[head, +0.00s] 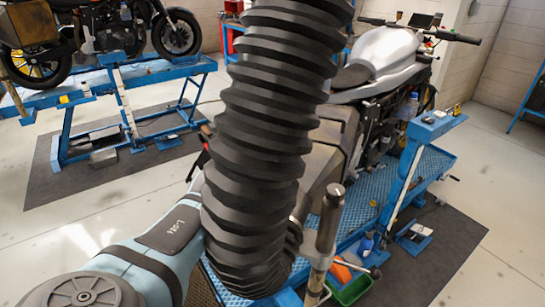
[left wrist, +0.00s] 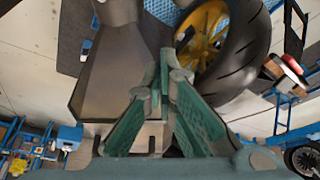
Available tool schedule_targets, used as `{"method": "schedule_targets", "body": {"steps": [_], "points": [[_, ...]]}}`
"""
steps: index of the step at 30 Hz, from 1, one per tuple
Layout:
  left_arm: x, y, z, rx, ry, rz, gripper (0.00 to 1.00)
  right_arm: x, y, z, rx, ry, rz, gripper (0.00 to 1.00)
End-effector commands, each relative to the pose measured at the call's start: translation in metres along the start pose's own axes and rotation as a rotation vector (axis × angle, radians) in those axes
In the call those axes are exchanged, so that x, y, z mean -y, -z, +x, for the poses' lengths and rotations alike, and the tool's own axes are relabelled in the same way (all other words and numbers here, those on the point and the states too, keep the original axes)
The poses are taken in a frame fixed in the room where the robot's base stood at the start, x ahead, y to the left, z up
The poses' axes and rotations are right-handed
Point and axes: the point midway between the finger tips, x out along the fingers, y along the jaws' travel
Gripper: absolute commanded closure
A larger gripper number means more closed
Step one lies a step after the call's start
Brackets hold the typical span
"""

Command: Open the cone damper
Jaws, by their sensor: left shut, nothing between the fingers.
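A thick black ribbed hose (head: 265,130) hangs through the middle of the head view. A grey metal cone (head: 322,150) shows partly behind its right side. In the left wrist view the cone (left wrist: 118,72) is narrow at the top and flares out lower down. My left gripper (left wrist: 166,62) is shut and empty, its green fingers beside the cone's right side; I cannot tell whether they touch it. In the head view the hose hides this gripper. I cannot make out the damper's lever for certain. My right gripper is not in view.
A silver motorcycle (head: 390,50) stands on a blue lift (head: 440,165) behind the hose. A metal post (head: 330,220) stands right of the hose. A tyre with a yellow rim (left wrist: 240,45) is close to the fingers. Another lift with motorcycles (head: 125,75) is at left.

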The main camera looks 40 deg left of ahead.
Motion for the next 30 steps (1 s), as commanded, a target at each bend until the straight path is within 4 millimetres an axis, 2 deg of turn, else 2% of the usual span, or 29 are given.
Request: {"method": "schedule_targets", "body": {"steps": [6, 11, 15, 20, 30], "points": [[-0.002, 0.0, 0.045, 0.004, -0.002, 0.002, 1.0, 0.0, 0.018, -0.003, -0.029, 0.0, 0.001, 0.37], [-0.002, -0.001, 0.076, 0.004, -0.001, 0.001, 1.0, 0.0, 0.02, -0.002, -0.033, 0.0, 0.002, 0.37], [0.0, -0.021, 0.074, 0.0, 0.002, 0.003, 1.0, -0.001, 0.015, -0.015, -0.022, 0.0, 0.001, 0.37], [-0.001, -0.036, 0.075, 0.0, 0.0, 0.002, 1.0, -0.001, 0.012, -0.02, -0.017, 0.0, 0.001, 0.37], [-0.001, -0.04, 0.076, 0.0, -0.001, 0.002, 1.0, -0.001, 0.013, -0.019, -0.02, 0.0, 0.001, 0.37]]}}
